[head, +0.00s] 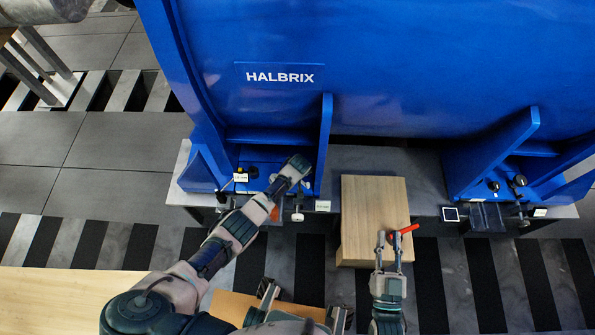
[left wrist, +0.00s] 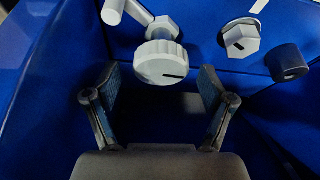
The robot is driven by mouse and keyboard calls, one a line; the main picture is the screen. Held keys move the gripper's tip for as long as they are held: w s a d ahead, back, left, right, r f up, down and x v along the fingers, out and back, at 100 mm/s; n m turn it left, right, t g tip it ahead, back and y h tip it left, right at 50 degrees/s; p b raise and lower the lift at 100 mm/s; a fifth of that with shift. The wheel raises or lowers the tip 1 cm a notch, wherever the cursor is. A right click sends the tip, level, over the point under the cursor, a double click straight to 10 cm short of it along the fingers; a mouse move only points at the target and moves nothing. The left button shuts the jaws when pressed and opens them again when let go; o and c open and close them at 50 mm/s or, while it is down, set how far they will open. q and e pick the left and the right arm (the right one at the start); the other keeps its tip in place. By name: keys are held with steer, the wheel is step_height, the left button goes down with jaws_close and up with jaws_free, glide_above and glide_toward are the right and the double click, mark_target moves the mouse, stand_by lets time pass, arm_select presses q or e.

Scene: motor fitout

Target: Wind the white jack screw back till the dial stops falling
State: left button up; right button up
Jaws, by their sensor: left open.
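In the left wrist view a white ribbed knob (left wrist: 158,62) with a dark mark on its face sits ahead of my left gripper (left wrist: 156,82). The gripper is open, its fingers on either side just below the knob, with a gap to each. In the head view my left gripper (head: 297,166) is at the blue machine foot, and its fingers are hard to make out. A small white part (head: 297,215) shows at the foot's front edge. My right gripper (head: 388,238) is open over the wooden block, with an orange stick-like thing (head: 408,230) at its right finger. I cannot make out a dial.
A white hex bolt (left wrist: 240,40) and a dark round stub (left wrist: 289,62) lie right of the knob. The large blue machine (head: 420,60) fills the back. A wooden block (head: 372,205) stands between its feet. A dark, white-edged square (head: 451,214) is by the right foot.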

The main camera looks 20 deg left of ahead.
arm_select(q)
steer(key=v, duration=1.2)
steer(key=shift+a+f, duration=0.1)
stand_by(1.7)
